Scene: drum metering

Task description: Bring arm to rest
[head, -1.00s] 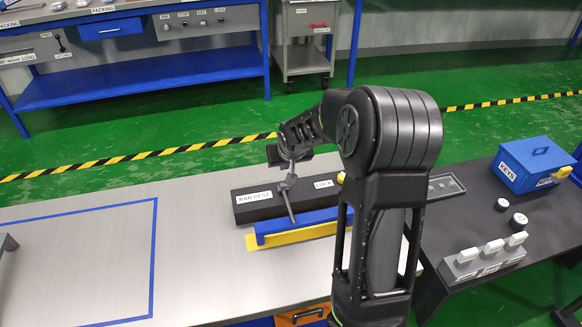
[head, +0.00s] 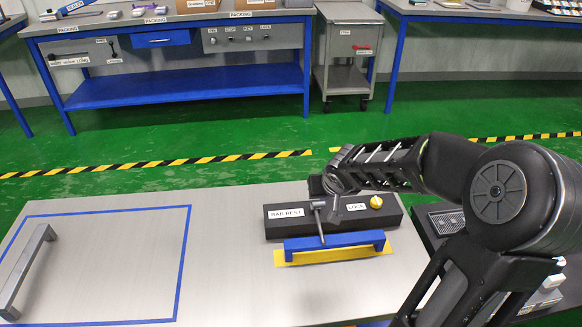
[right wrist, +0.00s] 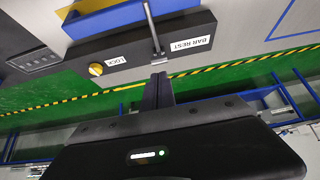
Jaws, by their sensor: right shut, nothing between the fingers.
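My right gripper (head: 324,186) is over the back of the black block labelled BAR REST (head: 274,226). Its narrow fingers also show in the right wrist view (right wrist: 158,82), shut and empty. A grey metal bar (head: 319,224) sits at the block, its rod slanting forward over the blue handle. It also shows in the right wrist view (right wrist: 152,30), its end just ahead of my fingertips; whether they touch it I cannot tell. My left gripper is not in view.
A yellow knob (head: 376,201) by the LOCK label is on the block's right end. A blue handle (head: 350,240) lies in front, over a yellow strip (head: 290,261). A grey handle bar (head: 26,270) is at left. The blue-taped area (head: 120,265) is otherwise bare.

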